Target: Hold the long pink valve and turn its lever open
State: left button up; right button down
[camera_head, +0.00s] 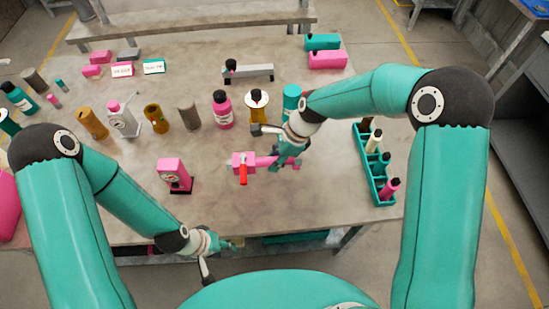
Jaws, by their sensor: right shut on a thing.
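The long pink valve (262,161) is above the middle of the table, lying roughly level with its body pointing left. Its red lever (243,173) is at the left end and points toward the front of the table. My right gripper (287,158) is shut on the valve's right part, and its fingers hide some of it. My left gripper (228,244) is low at the table's front edge, apart from the valve. It is small and seen from behind, so I cannot tell whether it is open or shut.
A pink block-shaped device (174,176) stands left of the valve. A teal rack (372,165) with several small bottles is at the right. A pink bottle (222,110) and other bottles stand behind the valve. The table (225,195) is clear in front of the valve.

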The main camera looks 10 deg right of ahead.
jog(key=b, duration=0.5)
send_over(268, 181)
jog(key=d, duration=0.2)
jog(key=shift+d+f, duration=0.1)
jog(key=shift+f, duration=3.05)
jog(key=shift+s+f, duration=0.1)
jog(key=shift+f, duration=0.2)
